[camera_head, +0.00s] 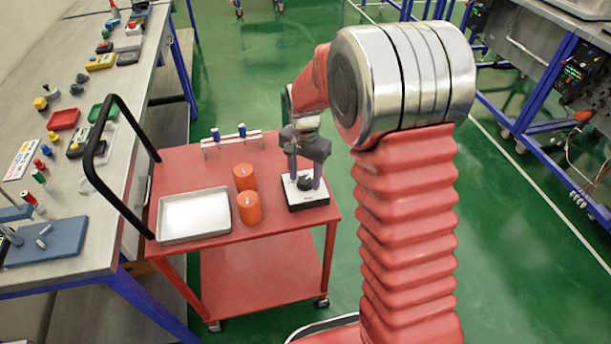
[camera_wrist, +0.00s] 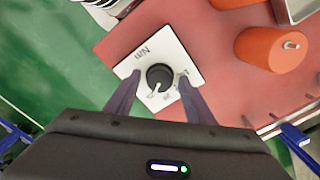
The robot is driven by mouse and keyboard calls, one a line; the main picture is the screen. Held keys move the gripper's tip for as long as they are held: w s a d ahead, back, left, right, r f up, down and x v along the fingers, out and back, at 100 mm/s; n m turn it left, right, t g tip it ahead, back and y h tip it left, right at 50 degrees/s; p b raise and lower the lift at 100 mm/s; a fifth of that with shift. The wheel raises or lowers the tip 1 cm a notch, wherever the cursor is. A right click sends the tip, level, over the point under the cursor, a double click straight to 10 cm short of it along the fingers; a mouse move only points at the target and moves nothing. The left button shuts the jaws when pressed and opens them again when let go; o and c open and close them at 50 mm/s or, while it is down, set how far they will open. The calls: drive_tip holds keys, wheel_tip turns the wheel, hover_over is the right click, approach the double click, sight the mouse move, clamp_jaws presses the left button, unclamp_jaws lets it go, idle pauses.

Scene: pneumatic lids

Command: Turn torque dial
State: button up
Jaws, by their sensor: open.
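The torque dial is a black round knob (camera_wrist: 160,78) with a light pointer, on a white marked plate (camera_wrist: 150,52). In the head view its box (camera_head: 310,198) sits at the right of the red cart's top, with the black knob (camera_head: 305,183) partly hidden. My gripper (camera_wrist: 155,92) is open, with one purple-grey finger on each side of the knob. In the head view my gripper (camera_head: 305,180) points down over the dial. I cannot tell whether either finger touches the knob. The fingers cover parts of the plate.
Two orange cylinders (camera_head: 249,208) stand left of the dial, beside a metal tray (camera_head: 194,214). A rack with blue-topped pieces (camera_head: 231,139) stands at the back of the red cart (camera_head: 270,232). A black handle (camera_head: 88,165) rises at the cart's left, next to a cluttered bench (camera_head: 92,215).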

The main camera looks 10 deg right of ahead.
sight(304, 178)
wheel_tip(304, 178, up, 13)
drive_tip(key=shift+r, duration=0.2)
idle(0.4)
idle(0.4)
drive_tip(key=s+r+n+t, duration=0.2)
drive_tip(key=s+r+n, duration=0.1)
drive_tip(key=s, duration=1)
drive_tip(key=s+r+n+t, duration=0.3)
drive_tip(key=s+n, duration=0.3)
drive_tip(key=s, duration=0.7)
drive_tip(key=shift+s+d+r+t, duration=0.2)
drive_tip(key=shift+d+r+t, duration=0.1)
drive_tip(key=shift+r, duration=0.35)
